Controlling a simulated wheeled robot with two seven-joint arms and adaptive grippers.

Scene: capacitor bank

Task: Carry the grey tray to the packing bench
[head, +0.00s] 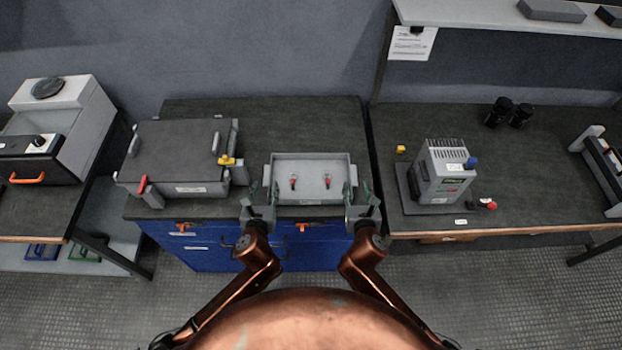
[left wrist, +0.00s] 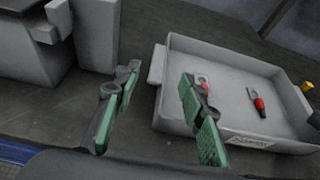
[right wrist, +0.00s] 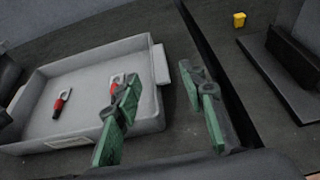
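The grey tray (head: 311,165) sits on the dark top of the blue cabinet, towards its front right. It is shallow, with a label on its front and a tab on each side. Two red-and-silver parts (head: 294,182) (head: 327,181) lie in it. My left gripper (head: 264,190) is at the tray's left side, open. In the left wrist view (left wrist: 158,78) one finger overlaps the tray's left wall and the other is outside it. My right gripper (head: 358,190) is open at the right side, its fingers similarly spread in the right wrist view (right wrist: 158,78). Finger contact is unclear.
A grey lidded case (head: 175,150) with red and yellow latches stands left of the tray. The right bench (head: 560,155) holds a grey boxed device (head: 443,172), black cylinders (head: 510,112) and small parts. A gap separates it from the cabinet. A left bench holds a white machine (head: 70,110).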

